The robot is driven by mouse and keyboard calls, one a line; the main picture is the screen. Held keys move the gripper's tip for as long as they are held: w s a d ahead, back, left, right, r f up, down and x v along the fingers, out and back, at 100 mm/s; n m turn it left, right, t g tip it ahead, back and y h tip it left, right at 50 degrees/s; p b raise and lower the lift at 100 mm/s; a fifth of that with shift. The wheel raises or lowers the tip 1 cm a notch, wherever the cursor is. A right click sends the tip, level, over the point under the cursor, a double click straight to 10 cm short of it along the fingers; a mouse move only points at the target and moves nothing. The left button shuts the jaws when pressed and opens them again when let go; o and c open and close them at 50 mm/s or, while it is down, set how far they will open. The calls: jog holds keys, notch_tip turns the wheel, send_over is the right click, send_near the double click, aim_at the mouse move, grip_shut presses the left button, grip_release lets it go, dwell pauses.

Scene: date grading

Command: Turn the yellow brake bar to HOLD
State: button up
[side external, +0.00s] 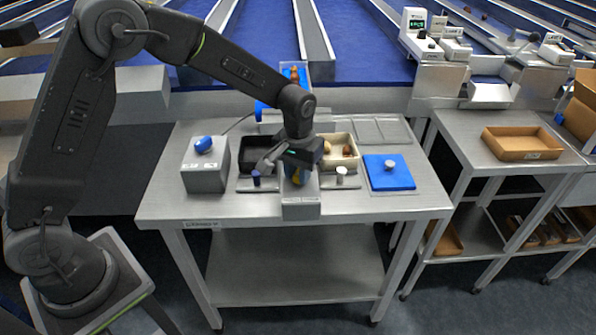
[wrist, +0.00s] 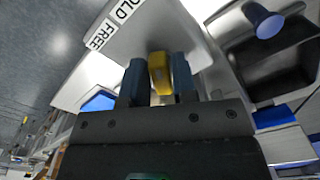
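The yellow brake bar (wrist: 160,74) stands between the two blue-grey fingers of my gripper (wrist: 158,82) in the wrist view, with a finger close against each side. My gripper appears shut on it. In the side view my gripper (side external: 296,170) points down at the middle of the table, and a bit of the yellow bar (side external: 298,179) shows below it. The grey housing (side external: 301,208) is at the table's front edge. Its white label (wrist: 118,20) reads "FREE" and part of another word ending in "OLD". Which word the bar points at cannot be told.
A dark bin (side external: 262,150) and a pale bin (side external: 341,150) holding dates flank my gripper, with knobs in front. A grey box with a blue button (side external: 203,144) is at left. A blue plate (side external: 388,172) with a knob is at right. The table's front corners are clear.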

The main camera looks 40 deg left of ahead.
aim_at(296, 174)
jog(key=o, duration=0.3)
jog(key=shift+r, duration=6.9)
jog(key=s+a+r+m+t, duration=0.1)
jog(key=s+a+r, duration=0.1)
jog(key=s+r, duration=0.3)
jog(key=s+a+r+t, duration=0.1)
jog(key=s+r+t, duration=0.1)
jog(key=s, duration=0.5)
jog(key=s+a+t, duration=0.1)
jog(key=s, duration=0.3)
jog(key=s+f+m, duration=0.1)
jog(key=s, duration=0.3)
jog(key=s+a+f+t, duration=0.1)
jog(key=s, duration=0.4)
jog(key=shift+s+a+f+m+t, duration=0.1)
jog(key=shift+a+m+t, duration=0.2)
jog(key=shift+a+m, duration=0.1)
